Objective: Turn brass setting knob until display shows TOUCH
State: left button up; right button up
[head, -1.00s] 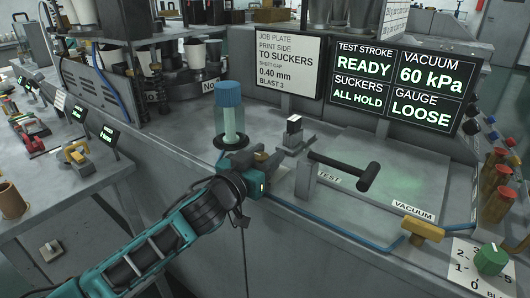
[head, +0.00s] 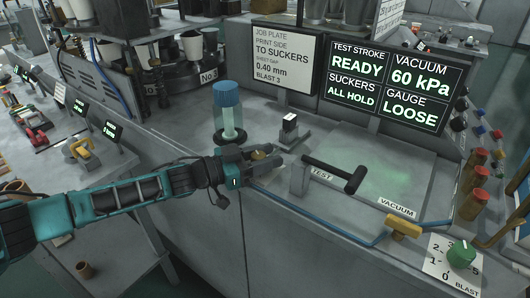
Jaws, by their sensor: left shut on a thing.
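The brass setting knob (head: 260,154) is mostly hidden between the dark fingers of my left gripper (head: 266,160), at the front of the grey bench. The left gripper is shut on it, with the arm coming in from the left. The small block gauge post (head: 289,131) stands just behind and to the right of the fingers. The display (head: 390,84) reads GAUGE LOOSE at its lower right, beside TEST STROKE READY, VACUUM 60 kPa and SUCKERS ALL HOLD. My right gripper is not in view.
The yellow VACUUM handle (head: 403,228) and green BLAST knob (head: 461,254) are farther right. The plate between is bare.

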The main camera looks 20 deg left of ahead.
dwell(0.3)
pick_arm(q)
jog(key=o, duration=1)
jog(key=shift+c, duration=0.2)
jog(key=v, duration=1.2)
jog(key=shift+a+b, duration=0.4)
jog(key=shift+b, duration=0.05)
jog(key=shift+s, duration=0.2)
